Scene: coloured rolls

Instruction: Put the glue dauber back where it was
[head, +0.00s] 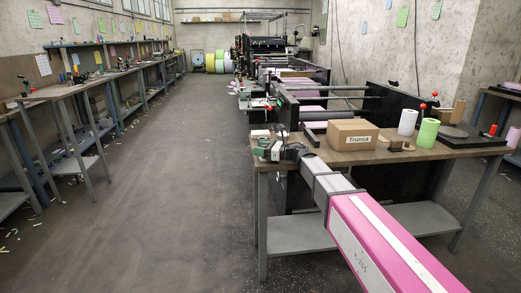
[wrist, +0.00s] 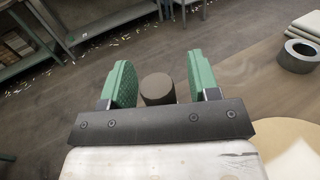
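My gripper (head: 268,147) is over the front left corner of the worktable in the head view. In the wrist view its two green fingers (wrist: 163,82) stand wide apart. A dark brown cylinder (wrist: 157,89) shows between them, with a visible gap on each side. Its lower part is hidden behind my gripper's dark crossbar, and I cannot tell if it is the glue dauber or what it stands on. I cannot make out a glue dauber for certain in the head view.
The worktable (head: 350,157) carries a cardboard box (head: 352,134), a white roll (head: 407,122) and a green roll (head: 428,132). A dark grey ring (wrist: 299,56) lies right of my gripper in the wrist view. The aisle floor (head: 165,150) is open at left.

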